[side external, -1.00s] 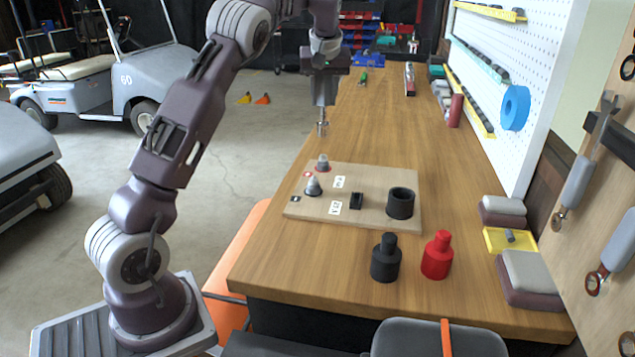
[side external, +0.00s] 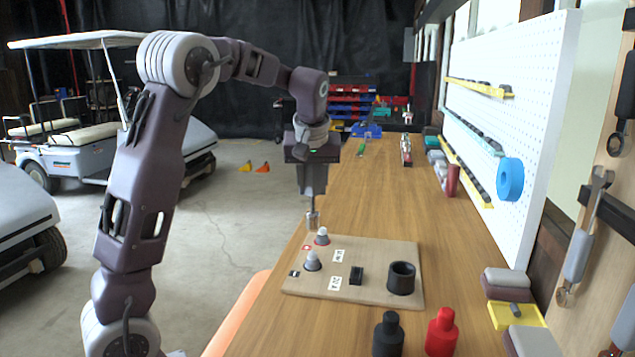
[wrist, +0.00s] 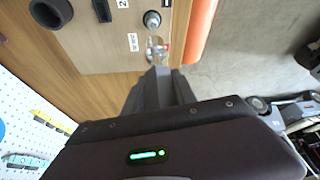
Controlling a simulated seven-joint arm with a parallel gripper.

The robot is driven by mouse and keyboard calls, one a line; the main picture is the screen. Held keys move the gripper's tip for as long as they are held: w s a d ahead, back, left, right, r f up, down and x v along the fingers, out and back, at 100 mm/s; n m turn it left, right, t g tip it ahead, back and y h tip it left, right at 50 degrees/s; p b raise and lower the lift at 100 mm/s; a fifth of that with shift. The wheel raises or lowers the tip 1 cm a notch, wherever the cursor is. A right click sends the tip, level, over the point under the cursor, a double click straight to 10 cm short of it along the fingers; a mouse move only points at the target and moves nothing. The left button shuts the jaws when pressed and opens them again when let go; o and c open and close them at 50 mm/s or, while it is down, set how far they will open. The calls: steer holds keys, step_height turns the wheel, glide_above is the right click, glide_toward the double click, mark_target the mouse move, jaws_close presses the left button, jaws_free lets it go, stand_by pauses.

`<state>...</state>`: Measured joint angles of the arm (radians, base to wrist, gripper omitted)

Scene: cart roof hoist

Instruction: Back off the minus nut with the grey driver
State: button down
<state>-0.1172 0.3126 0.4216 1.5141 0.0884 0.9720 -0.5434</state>
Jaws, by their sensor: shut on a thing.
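My gripper (side external: 312,162) is shut on the grey driver (side external: 315,180), which points down with its metal socket tip (side external: 312,221) lowest. The driver also shows in the wrist view (wrist: 158,88). The minus nut (side external: 313,262), a pale cap on a grey base by the black marker (side external: 294,273), is on the wooden board at the near left; it also shows in the wrist view (wrist: 152,20). The plus nut (side external: 322,236), by the red marker (side external: 306,247), is farther back. The driver tip hangs above and beside the plus nut, apart from the minus nut. In the wrist view the tip partly covers the plus nut.
The board (side external: 375,250) also bears a small black block (side external: 356,275) and a black cup (side external: 401,278). Black (side external: 389,335) and red (side external: 441,333) bottle-shaped pieces stand in front. A pegboard (side external: 540,100) stands along the right. The bench behind the board is mostly clear.

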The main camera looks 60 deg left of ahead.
steer(key=shift+s+d, duration=0.15)
steer(key=shift+f, duration=0.1)
steer(key=shift+f, duration=2.25)
